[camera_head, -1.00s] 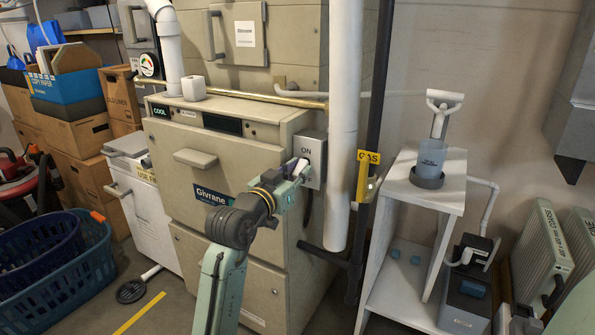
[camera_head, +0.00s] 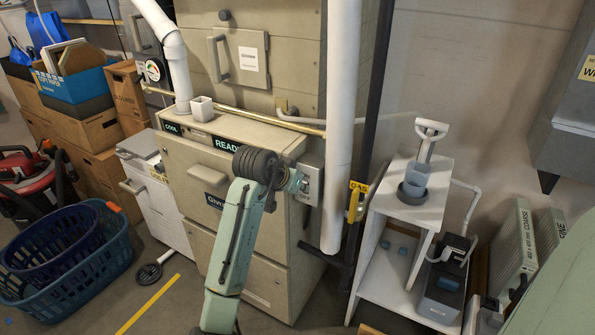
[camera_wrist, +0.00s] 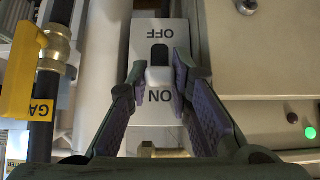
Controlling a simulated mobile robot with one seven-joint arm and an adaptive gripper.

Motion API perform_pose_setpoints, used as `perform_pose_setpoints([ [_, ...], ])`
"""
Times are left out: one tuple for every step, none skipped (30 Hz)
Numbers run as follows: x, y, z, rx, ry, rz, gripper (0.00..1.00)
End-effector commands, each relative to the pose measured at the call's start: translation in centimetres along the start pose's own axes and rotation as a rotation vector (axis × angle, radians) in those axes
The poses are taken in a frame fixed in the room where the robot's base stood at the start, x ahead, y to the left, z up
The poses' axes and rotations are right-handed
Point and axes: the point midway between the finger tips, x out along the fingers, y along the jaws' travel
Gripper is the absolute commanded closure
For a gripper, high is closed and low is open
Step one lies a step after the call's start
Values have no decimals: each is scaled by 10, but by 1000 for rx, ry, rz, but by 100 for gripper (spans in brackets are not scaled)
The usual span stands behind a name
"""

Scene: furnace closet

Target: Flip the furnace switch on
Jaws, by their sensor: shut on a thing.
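The furnace switch is a pale grey plate (camera_head: 312,186) on the right side of the beige furnace (camera_head: 178,165). In the wrist view the plate (camera_wrist: 143,38) appears upside down, with OFF at the top and ON below. Its white lever (camera_wrist: 159,77) sits at the ON end, and the dark slot shows on the OFF side. My gripper (camera_wrist: 160,75) is shut on the lever, a finger on each side. In the head view my gripper (camera_head: 300,184) is at the plate and hides the lever. A furnace panel (camera_head: 228,146) reads READY, and a green light (camera_wrist: 309,132) glows.
A white vertical pipe (camera_head: 341,120) and a yellow GAS tag (camera_head: 354,202) stand just right of the switch. A white shelf stand (camera_head: 408,205) is farther right. Blue baskets (camera_head: 65,260) and boxes (camera_head: 95,150) are at the left.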

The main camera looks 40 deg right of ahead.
Motion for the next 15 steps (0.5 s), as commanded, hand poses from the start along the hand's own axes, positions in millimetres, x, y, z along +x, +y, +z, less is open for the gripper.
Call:
perform_pose_setpoints([
  [-4,0,-6,2,-38,0,100],
  [-4,0,-6,2,-60,0,100],
  [-4,0,-7,3,-87,0,100],
  [-3,0,-7,3,-106,0,100],
  [-3,0,-8,3,-124,0,100],
  [-3,0,-8,3,-147,0,100],
  [-3,0,-8,3,-162,-1,100],
  [-3,0,-8,3,-177,0,100],
  [-2,0,-9,2,-194,0,100],
  [-3,0,-9,3,-207,0,100],
  [-3,0,-10,2,-217,0,100],
  [-2,0,-10,1,-230,0,100],
  [-2,0,-10,1,-239,0,100],
  [-3,0,-10,1,-247,0,100],
  [-3,0,-10,1,-255,0,100],
])
